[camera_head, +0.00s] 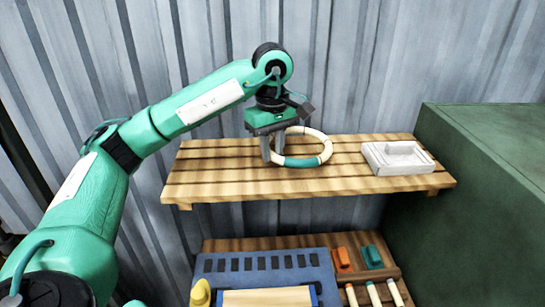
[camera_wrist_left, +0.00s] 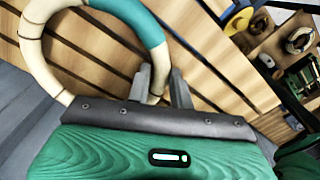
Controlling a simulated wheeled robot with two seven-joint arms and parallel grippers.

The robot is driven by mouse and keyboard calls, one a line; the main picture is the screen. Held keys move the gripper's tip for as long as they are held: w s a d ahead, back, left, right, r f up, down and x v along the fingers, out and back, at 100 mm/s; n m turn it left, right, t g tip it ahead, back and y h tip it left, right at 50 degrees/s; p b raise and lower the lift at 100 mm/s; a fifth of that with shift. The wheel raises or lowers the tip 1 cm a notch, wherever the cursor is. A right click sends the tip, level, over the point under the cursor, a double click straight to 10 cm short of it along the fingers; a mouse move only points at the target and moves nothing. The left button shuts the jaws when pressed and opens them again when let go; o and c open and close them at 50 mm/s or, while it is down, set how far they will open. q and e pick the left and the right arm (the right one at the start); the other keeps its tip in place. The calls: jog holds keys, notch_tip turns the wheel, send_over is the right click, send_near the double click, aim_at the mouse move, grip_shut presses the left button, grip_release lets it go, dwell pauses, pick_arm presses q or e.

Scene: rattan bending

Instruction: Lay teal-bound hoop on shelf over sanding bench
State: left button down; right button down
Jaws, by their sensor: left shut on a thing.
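The teal-bound hoop (camera_head: 303,162) is a pale rattan ring with a teal wrapped stretch on its near side. In the head view it is at the wooden slatted shelf (camera_head: 215,178), over its middle. My left gripper (camera_head: 272,158) points down and is shut on the hoop's left side. In the left wrist view the hoop (camera_wrist_left: 36,58) runs up from between the fingers (camera_wrist_left: 160,90), with its teal part (camera_wrist_left: 138,18) at the top. I cannot tell whether the hoop touches the slats. My right gripper is not in view.
A white box-like block (camera_head: 397,158) lies on the shelf's right end. A green cabinet (camera_head: 480,190) stands close on the right. Below is the sanding bench (camera_head: 225,243) with a blue tool panel (camera_head: 208,266), orange and teal blocks. The shelf's left part is clear.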

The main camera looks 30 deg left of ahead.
pick_arm(q)
jog(key=shift+f+p, duration=0.3)
jog(key=shift+f, duration=1)
jog(key=shift+f, duration=0.15)
jog(key=c, duration=1.3)
grip_release()
jog(key=shift+o, duration=0.2)
jog(key=shift+r, duration=0.25)
notch_tip(320, 180, up, 12)
jog(key=b, duration=0.1)
jog(key=shift+f, duration=0.15)
